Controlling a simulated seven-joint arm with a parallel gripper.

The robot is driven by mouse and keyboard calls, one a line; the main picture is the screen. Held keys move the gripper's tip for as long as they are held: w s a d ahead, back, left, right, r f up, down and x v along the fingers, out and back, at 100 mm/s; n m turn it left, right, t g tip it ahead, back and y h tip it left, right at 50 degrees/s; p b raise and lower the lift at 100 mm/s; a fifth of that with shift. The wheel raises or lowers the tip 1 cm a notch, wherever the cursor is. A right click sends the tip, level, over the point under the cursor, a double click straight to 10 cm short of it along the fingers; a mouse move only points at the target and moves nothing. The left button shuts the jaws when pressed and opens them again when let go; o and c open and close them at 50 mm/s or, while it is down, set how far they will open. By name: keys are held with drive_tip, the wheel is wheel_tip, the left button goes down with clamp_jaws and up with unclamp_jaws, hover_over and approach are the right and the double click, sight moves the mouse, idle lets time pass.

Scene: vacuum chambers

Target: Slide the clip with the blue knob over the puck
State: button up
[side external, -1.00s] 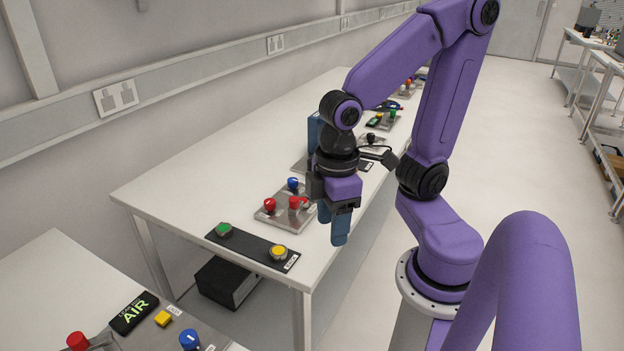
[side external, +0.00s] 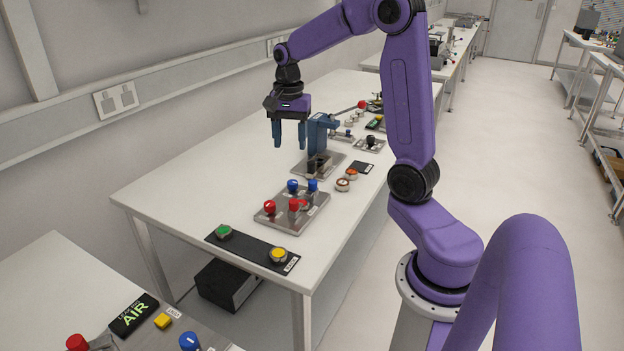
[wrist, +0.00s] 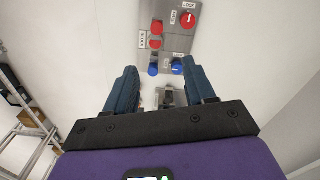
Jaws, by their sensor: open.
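A metal plate (side external: 283,222) with red and blue knobs lies near the front of the table. One blue knob (side external: 293,186) stands at its back corner and another blue knob (side external: 312,186) at its right side. Both also show in the wrist view, at the plate's near end: one blue knob (wrist: 177,66) and the other blue knob (wrist: 153,70). I cannot make out the clip's shape or tell which part is the puck. My gripper (side external: 290,145) is open and empty, pointing down, above the table and behind the plate. Its spread fingers (wrist: 160,90) show in the wrist view.
A blue upright fixture (side external: 318,133) on its own plate stands just right of my gripper. A black strip (side external: 252,250) with green and yellow buttons lies in front. The table's left side is clear.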

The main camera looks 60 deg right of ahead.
sight(312, 182)
drive_tip(key=d+m, duration=0.6)
drive_tip(key=d, duration=0.4)
drive_tip(key=f, duration=1.7)
drive_tip(key=shift+s+d+f, duration=0.2)
drive_tip(key=shift+s+f, duration=0.05)
drive_tip(key=shift+f, duration=0.05)
